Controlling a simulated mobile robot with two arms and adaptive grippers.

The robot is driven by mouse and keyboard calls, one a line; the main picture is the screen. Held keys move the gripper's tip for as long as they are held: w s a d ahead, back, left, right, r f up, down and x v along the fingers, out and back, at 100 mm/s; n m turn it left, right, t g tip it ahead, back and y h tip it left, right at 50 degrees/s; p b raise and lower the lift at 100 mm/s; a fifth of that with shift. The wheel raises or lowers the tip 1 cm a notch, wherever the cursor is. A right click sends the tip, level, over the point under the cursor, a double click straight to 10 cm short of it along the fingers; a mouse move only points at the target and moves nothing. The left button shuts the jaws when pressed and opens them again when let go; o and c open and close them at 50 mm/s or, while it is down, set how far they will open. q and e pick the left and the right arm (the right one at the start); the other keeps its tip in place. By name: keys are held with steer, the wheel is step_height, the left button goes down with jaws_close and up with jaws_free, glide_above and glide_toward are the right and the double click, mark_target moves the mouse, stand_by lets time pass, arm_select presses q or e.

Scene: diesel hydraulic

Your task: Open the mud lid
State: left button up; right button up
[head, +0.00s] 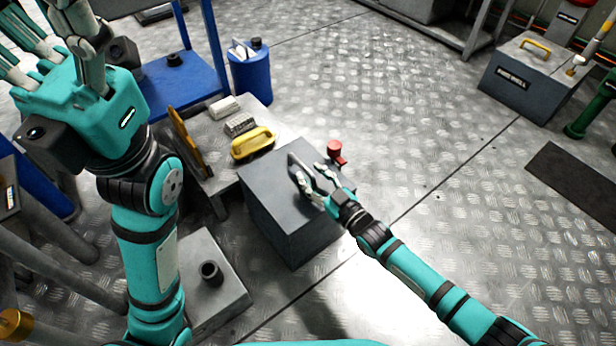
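A dark grey box (280,220) with a flat lid (268,172) stands in the middle of the head view; the lid looks shut. A short dark bar handle (299,163) shows on its top. My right gripper (310,175) is over the lid's right part, its pale fingers apart beside the handle. I cannot tell whether they touch it. My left gripper (60,45) is raised at the upper left, away from the box, its fingers spread and empty. Another grey box (520,85) with a yellow handle and an unreadable label stands at the upper right.
A red fitting (336,151) is right behind the box. A blue canister (250,75) stands behind. Green pipework (590,110) is at far right. The metal floor (440,130) right of the box is clear.

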steer(key=shift+b+x, duration=0.3)
steer(key=shift+x, duration=0.8)
jaws_close()
